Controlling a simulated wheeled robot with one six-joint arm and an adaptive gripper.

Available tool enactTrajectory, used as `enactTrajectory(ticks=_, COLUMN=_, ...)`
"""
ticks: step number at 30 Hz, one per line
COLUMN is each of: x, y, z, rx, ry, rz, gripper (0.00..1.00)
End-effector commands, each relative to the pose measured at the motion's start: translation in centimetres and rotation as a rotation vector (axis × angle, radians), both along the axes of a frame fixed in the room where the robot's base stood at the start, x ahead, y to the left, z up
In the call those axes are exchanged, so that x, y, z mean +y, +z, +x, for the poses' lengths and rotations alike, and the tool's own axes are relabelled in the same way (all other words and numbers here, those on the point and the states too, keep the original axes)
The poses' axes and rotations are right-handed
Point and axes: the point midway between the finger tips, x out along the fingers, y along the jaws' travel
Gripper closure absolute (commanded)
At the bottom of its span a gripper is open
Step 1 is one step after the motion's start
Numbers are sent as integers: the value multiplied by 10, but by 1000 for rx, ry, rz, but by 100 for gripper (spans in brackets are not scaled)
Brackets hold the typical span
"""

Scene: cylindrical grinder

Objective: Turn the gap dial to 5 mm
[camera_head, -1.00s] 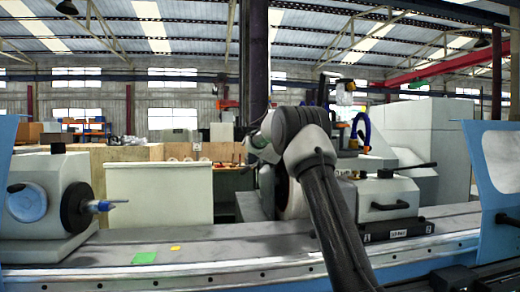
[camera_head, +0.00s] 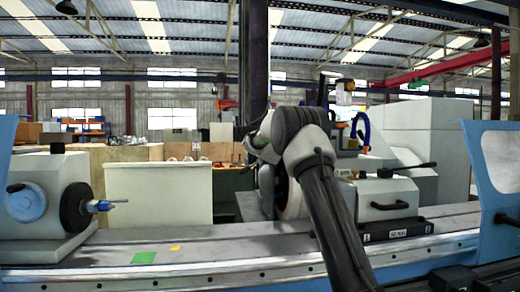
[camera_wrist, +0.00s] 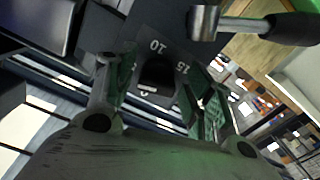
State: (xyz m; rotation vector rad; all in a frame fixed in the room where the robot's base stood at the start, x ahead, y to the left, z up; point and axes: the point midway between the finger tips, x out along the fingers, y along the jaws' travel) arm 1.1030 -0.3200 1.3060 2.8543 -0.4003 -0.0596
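The gap dial (camera_wrist: 157,74) shows in the wrist view as a dark knob on a dark grey plate (camera_wrist: 178,35) marked with the numbers 10 and 15. A small white mark shows at the knob's lower edge. My gripper (camera_wrist: 160,98) has its two green-padded fingers on either side of the knob, one left and one right. The fingers are apart, and some space seems to show between them and the knob; contact is hard to judge. In the head view my arm hides the gripper and the dial.
In the wrist view a metal lever with a black grip (camera_wrist: 290,28) lies close by at the upper right. In the head view the grinder's left head (camera_head: 45,190) stands on the long bed (camera_head: 190,245), and a black-handled block (camera_head: 388,198) is right of my arm.

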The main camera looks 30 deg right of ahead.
Motion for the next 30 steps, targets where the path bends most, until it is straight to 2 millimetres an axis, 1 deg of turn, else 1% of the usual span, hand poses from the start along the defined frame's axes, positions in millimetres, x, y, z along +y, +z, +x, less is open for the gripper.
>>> enactTrajectory(ticks=9, x=0, y=2, z=-1, rx=-3, ry=0, rz=-1, gripper=43)
enactTrajectory(ticks=13, x=3, y=3, z=-11, rx=-3, ry=0, rz=-2, gripper=43)
enactTrajectory(ticks=17, x=10, y=3, z=-35, rx=-3, ry=1, rz=-2, gripper=43)
enactTrajectory(ticks=21, x=19, y=3, z=-67, rx=-3, ry=0, rz=-2, gripper=43)
enactTrajectory(ticks=24, x=25, y=2, z=-87, rx=-2, ry=1, rz=-1, gripper=43)
enactTrajectory(ticks=27, x=29, y=2, z=-102, rx=-3, ry=1, rz=-1, gripper=43)
enactTrajectory(ticks=30, x=32, y=2, z=-111, rx=-2, ry=1, rz=-1, gripper=43)
